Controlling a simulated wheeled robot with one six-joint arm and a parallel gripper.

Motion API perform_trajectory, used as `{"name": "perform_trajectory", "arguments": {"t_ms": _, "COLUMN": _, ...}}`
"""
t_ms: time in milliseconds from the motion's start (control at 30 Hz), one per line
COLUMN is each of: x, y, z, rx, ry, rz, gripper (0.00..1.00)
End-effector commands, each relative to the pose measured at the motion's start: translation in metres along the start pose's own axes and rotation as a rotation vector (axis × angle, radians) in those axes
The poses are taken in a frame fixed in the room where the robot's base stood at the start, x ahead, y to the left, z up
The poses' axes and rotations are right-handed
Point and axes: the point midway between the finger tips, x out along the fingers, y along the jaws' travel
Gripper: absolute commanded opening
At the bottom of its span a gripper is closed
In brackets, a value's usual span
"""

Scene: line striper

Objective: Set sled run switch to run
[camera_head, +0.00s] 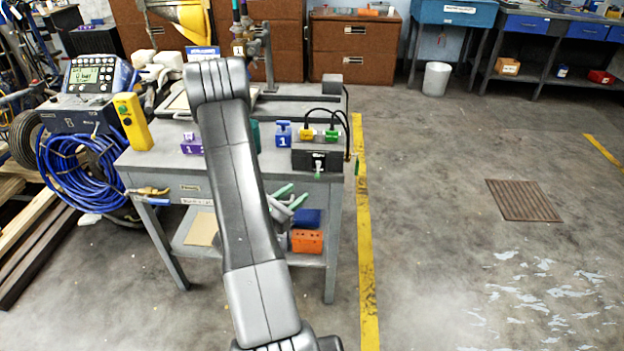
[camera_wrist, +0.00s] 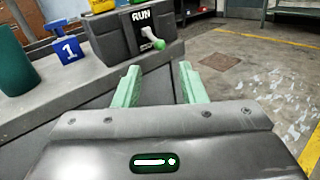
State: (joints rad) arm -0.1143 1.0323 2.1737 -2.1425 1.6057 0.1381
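The sled run switch is a dark box (camera_head: 318,158) at the right front corner of the grey bench. In the wrist view the box (camera_wrist: 118,38) shows the word RUN at its top. A pale lever with a green tip (camera_wrist: 160,45) sticks out below RUN, angled down to the right. A lower label is partly hidden by the lever. My gripper (camera_head: 297,194) is in front of the bench, below and left of the switch in the head view. In the wrist view my gripper (camera_wrist: 158,70) is open and empty, its green fingers apart from the lever.
A blue block marked 1 (camera_wrist: 67,47) and a dark green cup (camera_wrist: 14,62) stand left of the box. Yellow and green plugs with black cables (camera_head: 319,134) sit at the box's top.

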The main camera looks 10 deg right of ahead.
Motion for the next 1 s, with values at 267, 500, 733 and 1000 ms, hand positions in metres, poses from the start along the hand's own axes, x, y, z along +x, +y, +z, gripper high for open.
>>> {"name": "perform_trajectory", "arguments": {"t_ms": 267, "x": 0.046, "y": -0.001, "z": 0.002, "rx": 0.002, "ry": -0.001, "rz": -0.005, "gripper": 0.38}}
{"name": "perform_trajectory", "arguments": {"t_ms": 500, "x": 0.074, "y": 0.0, "z": 0.001, "rx": 0.001, "ry": 0.0, "rz": -0.003, "gripper": 0.38}}
{"name": "perform_trajectory", "arguments": {"t_ms": 733, "x": 0.082, "y": 0.0, "z": 0.0, "rx": 0.0, "ry": 0.0, "rz": -0.001, "gripper": 0.38}}
{"name": "perform_trajectory", "arguments": {"t_ms": 1000, "x": 0.081, "y": 0.0, "z": 0.0, "rx": 0.0, "ry": 0.0, "rz": -0.001, "gripper": 0.22}}
